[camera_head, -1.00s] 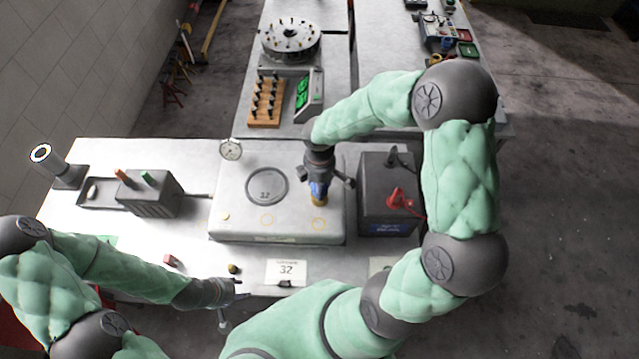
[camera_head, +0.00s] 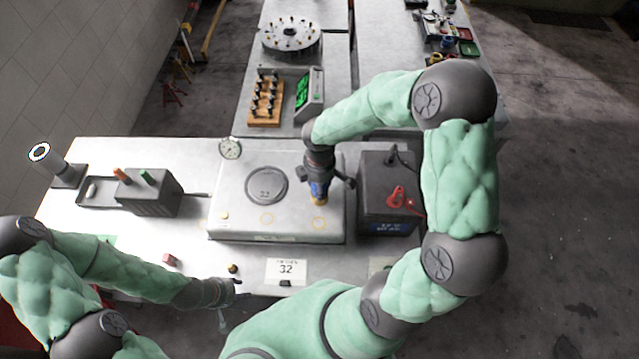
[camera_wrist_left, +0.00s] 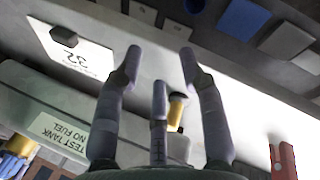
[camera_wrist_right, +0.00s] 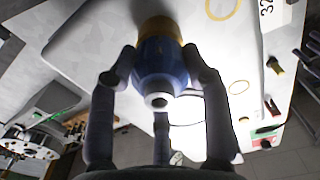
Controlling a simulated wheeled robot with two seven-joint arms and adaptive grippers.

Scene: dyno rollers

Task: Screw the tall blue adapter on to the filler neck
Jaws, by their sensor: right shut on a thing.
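The tall blue adapter (camera_head: 318,189) stands on the brass filler neck (camera_head: 318,202) at the right side of the pale test tank (camera_head: 230,205). My right gripper (camera_head: 320,182) comes from above and is shut on the adapter. In the right wrist view the fingers close around the blue adapter (camera_wrist_right: 160,65), and the brass neck (camera_wrist_right: 160,28) shows beyond it. The thread between them is hidden. My left gripper (camera_head: 236,290) is low at the table's front edge. In the left wrist view its fingers (camera_wrist_left: 160,60) are spread with nothing held; a small brass piece (camera_wrist_left: 176,110) shows beyond them.
A dark battery box (camera_head: 385,215) with a red clip stands close right of the tank. A card marked 32 (camera_head: 286,271) and a small red block (camera_head: 170,259) lie in front. A dark box with pegs (camera_head: 150,195) stands left. A dial gauge (camera_head: 230,149) is behind.

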